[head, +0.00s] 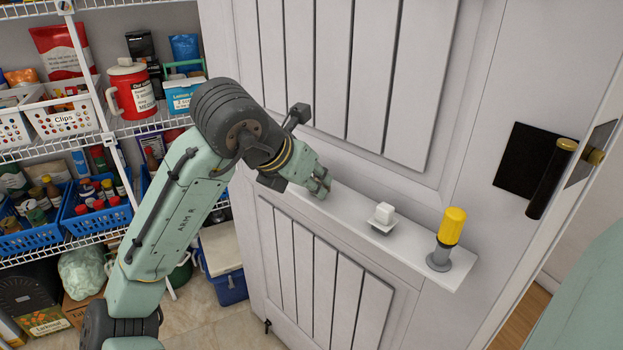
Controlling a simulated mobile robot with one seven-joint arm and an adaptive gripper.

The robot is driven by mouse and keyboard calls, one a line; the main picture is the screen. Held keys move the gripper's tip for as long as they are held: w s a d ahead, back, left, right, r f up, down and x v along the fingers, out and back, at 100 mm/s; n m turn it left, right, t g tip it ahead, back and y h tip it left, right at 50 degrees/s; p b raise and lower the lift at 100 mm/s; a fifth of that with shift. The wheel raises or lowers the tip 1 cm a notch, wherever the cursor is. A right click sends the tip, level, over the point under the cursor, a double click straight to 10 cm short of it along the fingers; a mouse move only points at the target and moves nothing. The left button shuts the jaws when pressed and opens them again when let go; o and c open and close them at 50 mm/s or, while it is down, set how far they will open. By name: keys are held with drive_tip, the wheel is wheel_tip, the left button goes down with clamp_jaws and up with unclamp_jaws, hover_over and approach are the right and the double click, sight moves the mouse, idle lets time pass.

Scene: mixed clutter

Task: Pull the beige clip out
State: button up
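My gripper (319,188) is at the left end of a narrow white ledge on the white door. My arm and wrist hide much of that end of the ledge. The fingers are small in view, and I cannot tell whether they are open or hold anything. I cannot pick out a beige clip for certain. A small off-white block (384,212) sits on a grey holder on the ledge, right of my gripper and apart from it.
The white ledge (410,252) also bears a yellow-handled object (452,226) in a grey base at its right end. A dark door handle (550,180) sticks out at the right. Wire shelves with a red jug (131,92) and blue baskets (95,222) fill the left.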

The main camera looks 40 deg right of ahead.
drive_tip(key=o, duration=0.4)
drive_tip(key=shift+c, duration=0.2)
drive_tip(key=v, duration=1.2)
